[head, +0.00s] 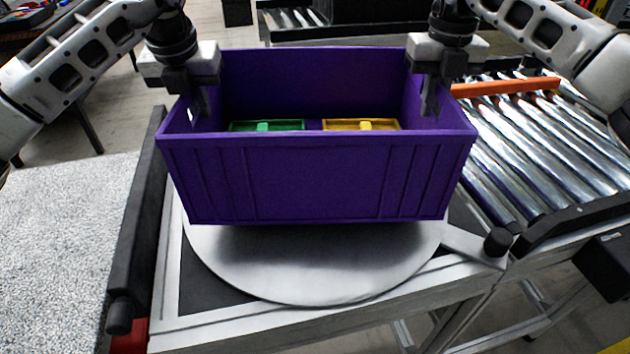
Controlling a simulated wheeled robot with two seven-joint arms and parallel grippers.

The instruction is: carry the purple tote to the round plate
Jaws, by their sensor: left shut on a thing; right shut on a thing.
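The purple tote (318,180) is upright in the middle of the head view, over the round plate (315,268). A dark shadow lies on the plate under the tote's front; I cannot tell for sure whether its bottom touches the plate. My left gripper (200,105) is shut on the tote's left end wall. My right gripper (430,100) is shut on its right end wall. Inside the tote lie a green item (267,126) and a yellow item (360,125). The tote hides the back of the plate.
A roller conveyor (530,130) with an orange bar (505,87) across it adjoins on the right. A dark rail (135,225) runs along the left side of the plate's frame, with a black knob (498,241) at the right.

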